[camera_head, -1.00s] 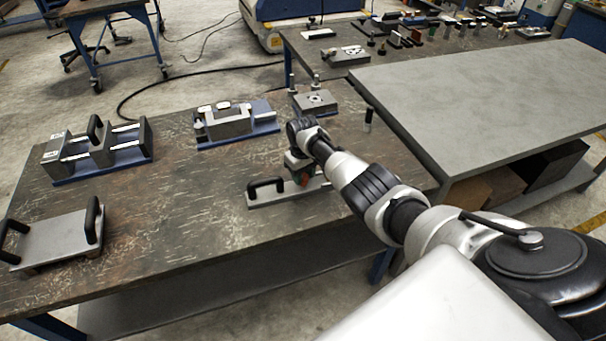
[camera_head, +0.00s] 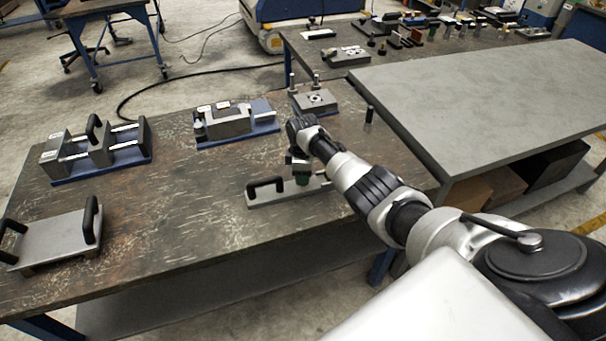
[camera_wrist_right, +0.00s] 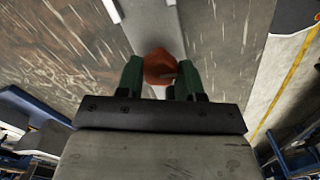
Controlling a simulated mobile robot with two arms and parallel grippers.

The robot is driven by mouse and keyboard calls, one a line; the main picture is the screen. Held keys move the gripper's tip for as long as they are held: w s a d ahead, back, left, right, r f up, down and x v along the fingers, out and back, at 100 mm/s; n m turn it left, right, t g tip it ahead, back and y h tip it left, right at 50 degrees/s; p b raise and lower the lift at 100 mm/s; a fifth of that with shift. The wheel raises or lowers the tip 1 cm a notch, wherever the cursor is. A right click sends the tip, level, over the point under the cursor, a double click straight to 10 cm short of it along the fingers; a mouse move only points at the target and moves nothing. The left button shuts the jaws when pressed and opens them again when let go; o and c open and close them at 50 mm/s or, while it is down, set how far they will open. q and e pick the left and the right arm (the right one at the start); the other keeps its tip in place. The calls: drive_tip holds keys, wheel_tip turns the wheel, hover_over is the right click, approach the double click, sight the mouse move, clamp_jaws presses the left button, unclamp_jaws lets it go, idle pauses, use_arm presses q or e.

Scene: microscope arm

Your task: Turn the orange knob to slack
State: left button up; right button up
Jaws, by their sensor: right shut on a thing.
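The orange knob (camera_wrist_right: 158,64) shows in the right wrist view between the two green fingers of my right gripper (camera_wrist_right: 160,80). The fingers are shut on it from both sides. In the head view my right gripper (camera_head: 301,175) points down over a grey plate (camera_head: 280,197) with a black handle (camera_head: 265,187). The knob is hidden there behind the gripper. A small dark mark shows on the knob's top, but I cannot tell its setting. My left gripper is not in view.
The worn workbench (camera_head: 190,230) also holds a grey block on a blue base (camera_head: 230,123), a double block with a handle (camera_head: 97,150), a small fixture (camera_head: 316,101) and a two-handled plate (camera_head: 55,237). A grey table (camera_head: 480,100) stands at right. The bench's middle is clear.

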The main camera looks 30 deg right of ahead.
drive_tip(key=shift+n, duration=0.6)
drive_tip(key=o, duration=0.9)
drive_tip(key=shift+o, duration=0.2)
wheel_tip(320, 180, up, 11)
idle(0.4)
